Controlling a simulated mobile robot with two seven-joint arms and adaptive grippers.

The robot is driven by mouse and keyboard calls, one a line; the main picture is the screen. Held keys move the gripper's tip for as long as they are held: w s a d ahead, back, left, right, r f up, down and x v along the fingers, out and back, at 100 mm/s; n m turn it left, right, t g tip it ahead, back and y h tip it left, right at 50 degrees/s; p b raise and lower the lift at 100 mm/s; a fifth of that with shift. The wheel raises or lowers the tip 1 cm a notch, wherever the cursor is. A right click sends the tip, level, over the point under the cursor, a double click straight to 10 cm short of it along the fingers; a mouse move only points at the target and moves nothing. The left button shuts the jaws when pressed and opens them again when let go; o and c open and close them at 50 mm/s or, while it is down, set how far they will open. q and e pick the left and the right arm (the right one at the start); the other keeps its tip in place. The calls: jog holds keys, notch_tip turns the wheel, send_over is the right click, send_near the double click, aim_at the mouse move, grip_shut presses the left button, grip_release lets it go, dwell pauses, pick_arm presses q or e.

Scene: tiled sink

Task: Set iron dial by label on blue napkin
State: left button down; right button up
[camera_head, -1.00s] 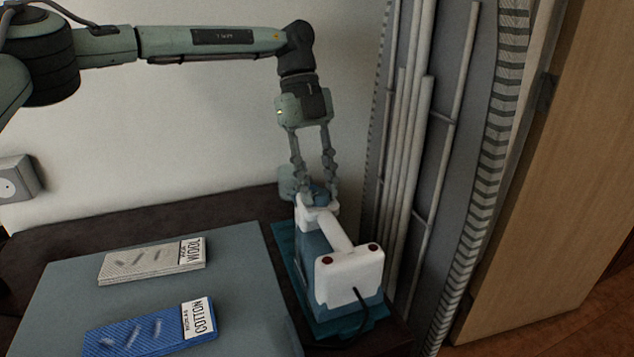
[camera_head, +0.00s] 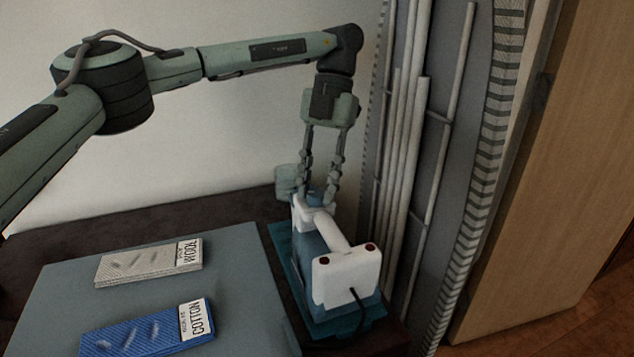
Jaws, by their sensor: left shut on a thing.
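A white and blue iron (camera_head: 345,272) with a black cord stands on a teal mat (camera_head: 283,246) at the right end of the dark table. A small blue dial (camera_head: 314,197) sits at the iron's far end. My left gripper (camera_head: 317,196) points down there, its fingers shut on the dial. The dial's marks are too small to read. My right gripper is not in view.
Grey pipes (camera_head: 398,150) and a ribbed hose (camera_head: 486,160) stand close to the right of my left gripper.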

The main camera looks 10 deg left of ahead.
pick_arm(q)
jog(key=shift+m+y, duration=0.3)
jog(key=shift+m, duration=0.6)
jog(key=c, duration=1.2)
grip_release()
jog(key=shift+o, duration=0.2)
jog(key=v, duration=0.7)
jog(key=shift+r, duration=0.35)
jog(key=shift+d, duration=0.15)
